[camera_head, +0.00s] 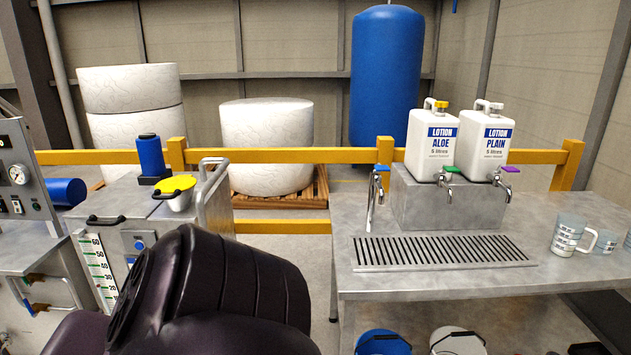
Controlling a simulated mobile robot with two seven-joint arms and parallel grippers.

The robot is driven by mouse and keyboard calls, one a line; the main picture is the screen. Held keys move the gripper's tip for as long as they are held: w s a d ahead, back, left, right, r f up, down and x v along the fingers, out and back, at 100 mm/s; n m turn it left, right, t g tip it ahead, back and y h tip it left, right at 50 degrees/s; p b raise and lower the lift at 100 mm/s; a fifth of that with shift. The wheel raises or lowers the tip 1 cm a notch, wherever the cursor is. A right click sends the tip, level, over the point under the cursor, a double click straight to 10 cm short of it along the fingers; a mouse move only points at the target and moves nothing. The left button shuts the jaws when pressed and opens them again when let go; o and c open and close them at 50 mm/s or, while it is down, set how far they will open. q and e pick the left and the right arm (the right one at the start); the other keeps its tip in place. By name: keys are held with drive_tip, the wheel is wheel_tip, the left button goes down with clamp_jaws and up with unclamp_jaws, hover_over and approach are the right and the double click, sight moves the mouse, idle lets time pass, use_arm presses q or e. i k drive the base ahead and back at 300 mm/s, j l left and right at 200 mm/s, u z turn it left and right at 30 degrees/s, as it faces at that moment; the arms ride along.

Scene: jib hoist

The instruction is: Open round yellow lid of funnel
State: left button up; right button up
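The round yellow lid (174,183) sits on top of the pale funnel (181,201), which stands on the grey metal machine at the left. A small dark handle or tab shows at the lid's left front edge. The lid looks closed over the funnel. A dark arm link of mine fills the lower middle of the view, in front of the machine. Neither of my grippers shows, so their state is hidden.
A metal rail (212,185) stands right of the funnel and a blue cylinder (150,155) behind it. A steel table (450,271) at right holds two lotion jugs, taps and measuring cups (568,234). Buckets (383,342) stand below. A yellow barrier (285,156) runs behind.

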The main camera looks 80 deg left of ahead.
sight(175, 185)
drive_tip(key=u, duration=2.95)
